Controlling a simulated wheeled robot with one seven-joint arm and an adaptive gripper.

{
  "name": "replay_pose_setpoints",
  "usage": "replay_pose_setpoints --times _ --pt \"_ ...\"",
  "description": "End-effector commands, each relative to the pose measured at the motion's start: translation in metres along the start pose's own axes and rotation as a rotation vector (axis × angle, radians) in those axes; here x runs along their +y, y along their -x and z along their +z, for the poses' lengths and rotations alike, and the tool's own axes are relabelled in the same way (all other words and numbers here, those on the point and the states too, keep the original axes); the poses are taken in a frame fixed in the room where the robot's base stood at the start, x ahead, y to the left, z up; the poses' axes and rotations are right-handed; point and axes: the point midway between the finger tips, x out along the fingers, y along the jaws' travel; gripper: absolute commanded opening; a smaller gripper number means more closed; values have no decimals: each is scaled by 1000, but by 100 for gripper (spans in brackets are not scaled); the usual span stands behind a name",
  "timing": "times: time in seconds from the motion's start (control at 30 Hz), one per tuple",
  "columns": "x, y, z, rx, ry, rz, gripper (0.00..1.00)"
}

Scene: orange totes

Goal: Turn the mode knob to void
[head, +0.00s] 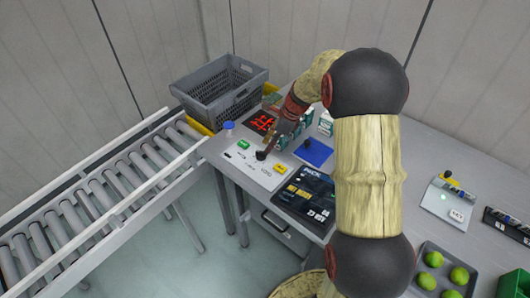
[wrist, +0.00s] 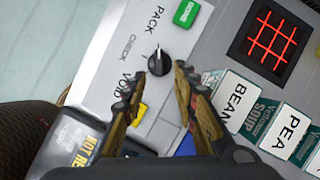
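The mode knob (wrist: 159,62) is a small black dial on a pale panel (wrist: 120,72), with the printed words PACK, CHECK and VOID around its left side. Its white mark points upward in the wrist view, and I cannot tell exactly which word it is set to. In the head view the knob (head: 261,155) is small and partly beside my fingers. My gripper (wrist: 158,80) is open, with one finger to each side just short of the knob. I see no contact with it.
A green button (wrist: 186,13) and a yellow button (wrist: 139,113) flank the knob. A red-lit scanner (wrist: 269,37) and labelled cartons (wrist: 238,98) stand close by. A grey crate (head: 218,88) and roller conveyor (head: 100,200) are at left. A tray of green fruit (head: 440,270) is at right.

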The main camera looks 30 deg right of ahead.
Motion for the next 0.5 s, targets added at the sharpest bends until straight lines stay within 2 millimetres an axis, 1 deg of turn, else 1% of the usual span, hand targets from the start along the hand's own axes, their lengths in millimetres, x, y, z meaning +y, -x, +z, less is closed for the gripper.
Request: replay_pose_setpoints --times 0.03,0.2,0.3,0.5 --pt "1 -11 -1 1 1 3 29" --pt "0 -34 -1 0 1 2 29" --pt "0 -41 0 0 2 0 29" --pt "0 -41 0 0 2 -1 29"
